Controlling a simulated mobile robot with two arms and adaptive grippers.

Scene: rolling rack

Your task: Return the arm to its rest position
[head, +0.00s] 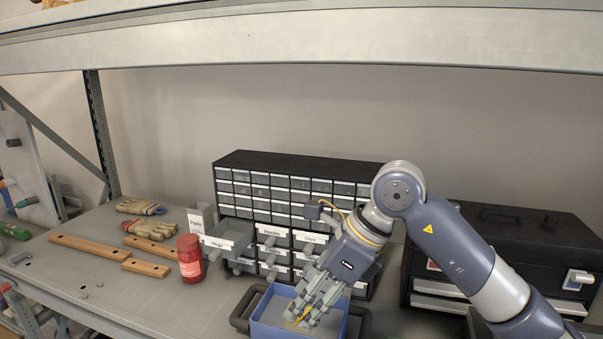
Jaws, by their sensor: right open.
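My right arm (455,245) comes in from the lower right and bends down at its elbow. My right gripper (312,307) points down over the blue bin (267,329) at the front edge of the view. Its fingers are open, and a small yellow item shows between or just below them; I cannot tell whether it touches them. My left gripper is not in view.
A black drawer cabinet (290,164) stands behind, with the drawer labelled Plugs (217,243) pulled out. A black toolbox (520,240) stands right. A shelf beam (300,40) crosses above.

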